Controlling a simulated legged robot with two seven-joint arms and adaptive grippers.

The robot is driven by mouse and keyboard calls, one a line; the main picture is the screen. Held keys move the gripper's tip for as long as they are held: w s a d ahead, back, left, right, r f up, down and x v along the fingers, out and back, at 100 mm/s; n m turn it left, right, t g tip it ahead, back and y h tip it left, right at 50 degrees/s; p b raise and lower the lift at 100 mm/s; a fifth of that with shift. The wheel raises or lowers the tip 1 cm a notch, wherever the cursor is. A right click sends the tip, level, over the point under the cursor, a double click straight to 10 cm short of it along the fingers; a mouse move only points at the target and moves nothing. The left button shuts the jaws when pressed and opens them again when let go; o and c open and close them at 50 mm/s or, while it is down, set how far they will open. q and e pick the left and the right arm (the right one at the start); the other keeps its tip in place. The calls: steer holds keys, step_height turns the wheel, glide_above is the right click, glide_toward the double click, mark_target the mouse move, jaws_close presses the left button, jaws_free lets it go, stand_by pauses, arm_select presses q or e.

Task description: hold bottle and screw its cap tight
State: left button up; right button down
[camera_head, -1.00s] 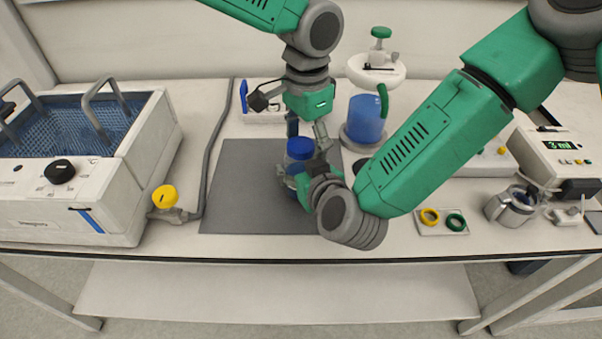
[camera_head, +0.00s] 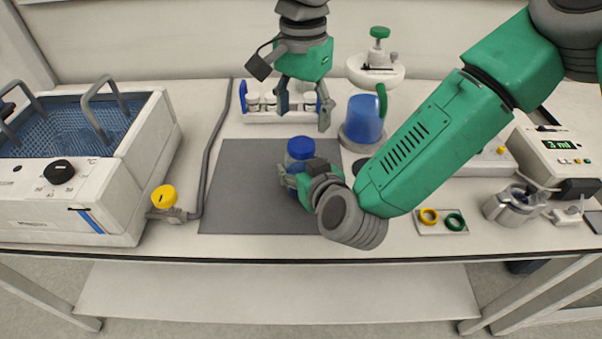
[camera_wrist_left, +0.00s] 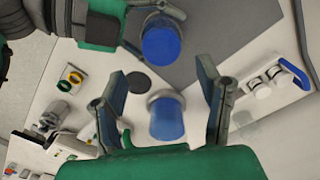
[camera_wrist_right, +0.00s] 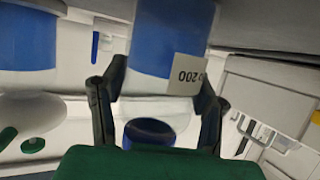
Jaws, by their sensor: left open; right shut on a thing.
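The bottle (camera_head: 298,157) stands on the grey mat (camera_head: 250,190), with its blue cap (camera_head: 300,147) on top. My right gripper (camera_head: 290,180) is shut around the bottle's body from the right; in the right wrist view its fingers (camera_wrist_right: 158,110) flank the bottle (camera_wrist_right: 180,40), which carries a "200" label. My left gripper (camera_head: 306,108) is open and empty, above and behind the cap, apart from it. In the left wrist view its fingers (camera_wrist_left: 165,90) are spread, and the blue cap (camera_wrist_left: 161,46) shows beyond them. How tight the cap sits cannot be seen.
A blue vessel (camera_head: 364,120) stands behind right of the mat. A white rack with jars (camera_head: 262,116) is at the back. A water bath (camera_head: 140,145) with a yellow-knobbed valve (camera_head: 165,197) is at left. Rings (camera_head: 442,220) and a metal jug (camera_head: 512,205) lie right.

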mark_target(301, 143)
arm_select(q)
steer(key=shift+a+r+n, duration=0.2)
steer(key=shift+r+n, duration=0.4)
steer(key=shift+n, duration=0.5)
steer(key=shift+f, duration=0.1)
steer(key=shift+f, duration=3.95)
steer(key=shift+c, duration=0.3)
steer(key=c, duration=1.1)
steer(key=m, duration=0.6)
steer(key=shift+w+m, duration=0.15)
steer(key=shift+m, duration=0.25)
steer(key=o, duration=1.3)
steer(key=shift+c, duration=0.2)
